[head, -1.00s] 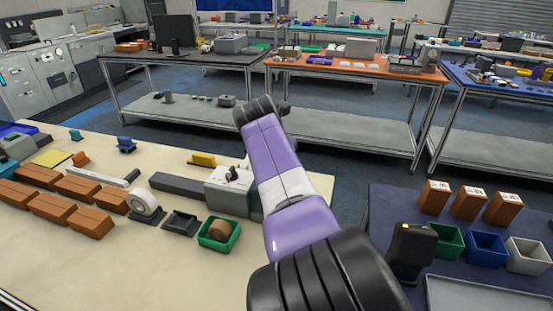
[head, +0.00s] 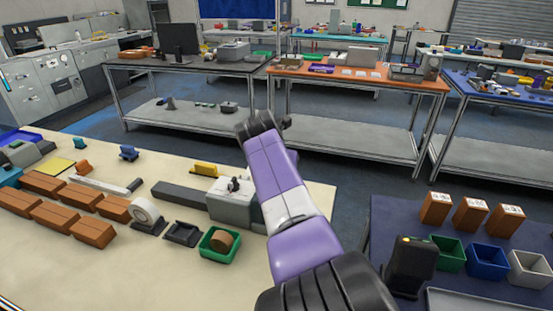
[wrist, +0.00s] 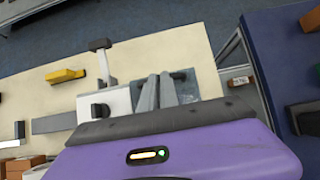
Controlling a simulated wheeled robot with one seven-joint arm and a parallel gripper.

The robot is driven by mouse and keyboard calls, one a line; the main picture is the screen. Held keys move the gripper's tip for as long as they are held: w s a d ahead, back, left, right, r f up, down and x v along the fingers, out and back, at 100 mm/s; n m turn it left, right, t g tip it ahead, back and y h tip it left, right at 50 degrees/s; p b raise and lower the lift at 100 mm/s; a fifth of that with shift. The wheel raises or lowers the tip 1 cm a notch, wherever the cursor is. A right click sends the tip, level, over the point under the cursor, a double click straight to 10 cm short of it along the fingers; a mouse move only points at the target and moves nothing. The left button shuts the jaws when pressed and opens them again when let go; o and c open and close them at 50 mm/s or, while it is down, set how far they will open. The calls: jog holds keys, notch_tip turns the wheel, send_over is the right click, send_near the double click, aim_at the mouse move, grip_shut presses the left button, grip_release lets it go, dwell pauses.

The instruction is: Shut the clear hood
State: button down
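The clear hood is most likely the see-through bluish panel (wrist: 186,84) on the right side of the pale grey machine (wrist: 117,101) in the wrist view. How far it stands open I cannot tell. The machine also shows in the head view (head: 228,208), left of my arm, which covers its right side. My gripper (wrist: 160,78) has its two grey fingers close together, in front of the panel. I see nothing between them. Whether they touch the panel is unclear. In the head view my gripper is hidden behind my purple arm.
A grey bar (head: 180,195) runs left from the machine. A yellow block (head: 206,169) lies behind it. A green tray (head: 220,244), a tape roll (head: 146,211) and several brown boxes (head: 92,231) are on the cream table. A dark blue table (head: 390,212) with bins stands right.

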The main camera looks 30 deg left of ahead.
jog(key=shift+w+d+r+p, duration=0.15)
jog(key=shift+r+p, duration=0.25)
jog(key=shift+p, duration=0.7)
jog(key=shift+s+d+r+p, duration=0.1)
jog(key=shift+d+r+p, duration=0.2)
jog(key=shift+p, duration=0.8)
jog(key=shift+s+r+p, duration=0.4)
jog(key=shift+r+p, duration=0.1)
jog(key=shift+p, duration=0.5)
jog(key=shift+s+a+f+p+v, duration=0.1)
jog(key=shift+p+v, duration=0.25)
jog(key=shift+v, duration=0.5)
jog(key=shift+s+a+f+p+v, duration=0.15)
jog(key=shift+p+v, duration=0.25)
jog(key=shift+v, duration=0.45)
jog(key=shift+s+d+r+p+v, duration=0.1)
jog(key=shift+p+v, duration=0.25)
jog(key=shift+v, duration=0.55)
jog(key=shift+s+f, duration=0.1)
